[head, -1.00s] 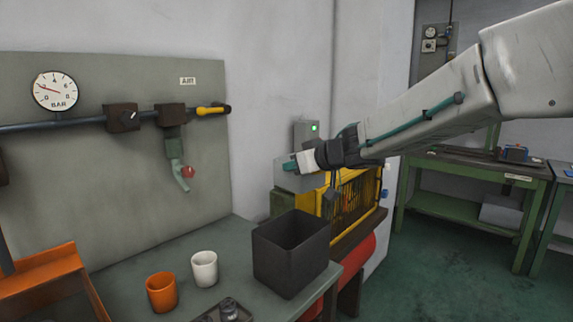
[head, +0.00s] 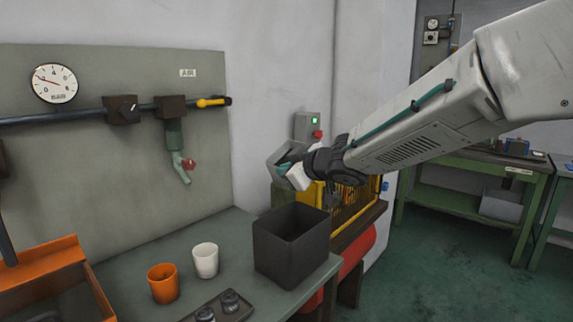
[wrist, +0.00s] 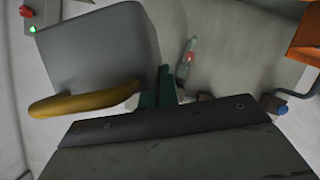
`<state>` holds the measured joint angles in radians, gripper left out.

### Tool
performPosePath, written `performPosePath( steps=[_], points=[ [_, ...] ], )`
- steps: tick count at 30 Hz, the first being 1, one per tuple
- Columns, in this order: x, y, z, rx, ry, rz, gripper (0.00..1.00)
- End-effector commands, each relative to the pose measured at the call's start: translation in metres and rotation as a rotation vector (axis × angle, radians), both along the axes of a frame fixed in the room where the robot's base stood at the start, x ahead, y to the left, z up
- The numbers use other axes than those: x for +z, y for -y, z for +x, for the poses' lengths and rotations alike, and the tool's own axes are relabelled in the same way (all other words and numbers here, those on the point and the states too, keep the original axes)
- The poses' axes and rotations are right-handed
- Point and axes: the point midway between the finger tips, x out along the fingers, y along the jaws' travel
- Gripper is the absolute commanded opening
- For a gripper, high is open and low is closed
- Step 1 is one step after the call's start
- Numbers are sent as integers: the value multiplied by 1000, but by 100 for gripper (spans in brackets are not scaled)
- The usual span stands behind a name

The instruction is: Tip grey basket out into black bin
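The grey basket (head: 279,154) is in the air behind and above the black bin, tilted in the head view. It also shows large in the wrist view (wrist: 100,45), with a yellow handle (wrist: 85,100) along its near side. My gripper (head: 290,165) is shut on the basket at its handle side; its green fingers (wrist: 163,88) show in the wrist view. The basket's inside and contents are hidden. The black bin (head: 290,255) stands upright and open on the bench, below the basket. The part of its inside that shows looks empty.
A white cup (head: 205,261), an orange cup (head: 162,284) and a dark tray (head: 235,312) with small dark parts are left of the bin. An orange bin (head: 45,262) is farther left. A yellow guard (head: 345,203) and a grey switch box (head: 306,126) stand behind.

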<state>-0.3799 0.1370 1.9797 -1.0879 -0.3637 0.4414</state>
Motion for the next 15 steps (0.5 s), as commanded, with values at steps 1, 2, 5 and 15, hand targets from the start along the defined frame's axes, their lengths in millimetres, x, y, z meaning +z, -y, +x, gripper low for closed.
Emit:
performPosePath(
  steps=[1,2,5,15],
  points=[
    [-2,-1,-1,1,20,-15,0],
    [-3,-1,-1,2,33,-24,0],
    [-8,-1,-1,2,78,-61,0],
    [-21,0,0,1,246,-190,0]
  ],
)
